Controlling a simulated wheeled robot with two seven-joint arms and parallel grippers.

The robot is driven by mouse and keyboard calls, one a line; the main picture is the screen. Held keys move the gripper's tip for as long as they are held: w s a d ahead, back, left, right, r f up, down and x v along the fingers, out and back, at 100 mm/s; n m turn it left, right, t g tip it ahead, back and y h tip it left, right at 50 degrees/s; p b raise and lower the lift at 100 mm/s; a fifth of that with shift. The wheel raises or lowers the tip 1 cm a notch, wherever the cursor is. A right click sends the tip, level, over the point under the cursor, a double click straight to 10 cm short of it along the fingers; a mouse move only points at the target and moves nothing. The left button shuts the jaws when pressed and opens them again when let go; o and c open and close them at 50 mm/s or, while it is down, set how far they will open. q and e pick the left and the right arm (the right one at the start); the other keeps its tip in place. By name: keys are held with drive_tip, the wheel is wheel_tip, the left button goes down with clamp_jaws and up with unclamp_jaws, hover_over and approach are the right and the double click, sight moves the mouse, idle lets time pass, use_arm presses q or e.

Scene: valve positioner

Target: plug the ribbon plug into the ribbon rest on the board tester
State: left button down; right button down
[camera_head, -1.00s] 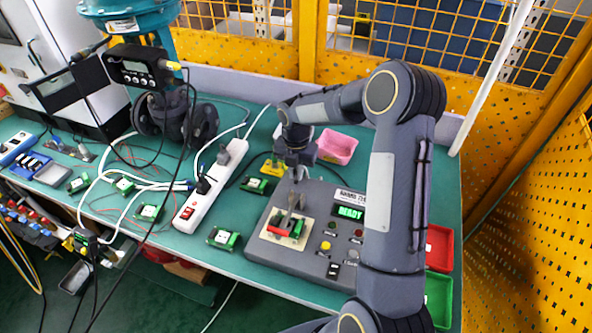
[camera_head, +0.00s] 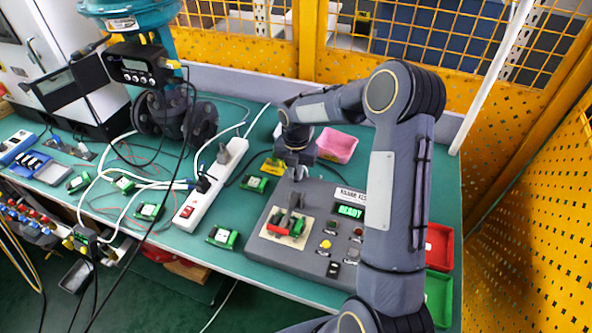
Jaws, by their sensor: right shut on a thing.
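The board tester (camera_head: 262,247) is a sloped grey box at the right of the green bench, with a lit green READY display (camera_head: 350,212). On its left half a cream plate holds a green board (camera_head: 298,228) with a red part beside it, under an upright grey clamp (camera_head: 292,203). My right gripper (camera_head: 297,175) is over the tester's back left edge, behind the clamp. It is shut on what I take to be the ribbon plug, too small and covered to make out. I cannot pick out the ribbon rest. My left gripper is not in view.
A white power strip (camera_head: 212,187) with cables lies left of the tester. Several green boards lie on the bench (camera_head: 170,255). A pink tray (camera_head: 337,145) stands behind the tester; red (camera_head: 439,247) and green (camera_head: 438,298) trays are at right. My right arm hides the tester's right side.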

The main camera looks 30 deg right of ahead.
drive_tip(key=shift+f, duration=0.45)
idle(1.4)
drive_tip(key=c, duration=1.1)
unclamp_jaws()
drive_tip(key=shift+r, duration=0.15)
drive_tip(key=shift+r+p, duration=2.45)
drive_tip(key=shift+r, duration=0.95)
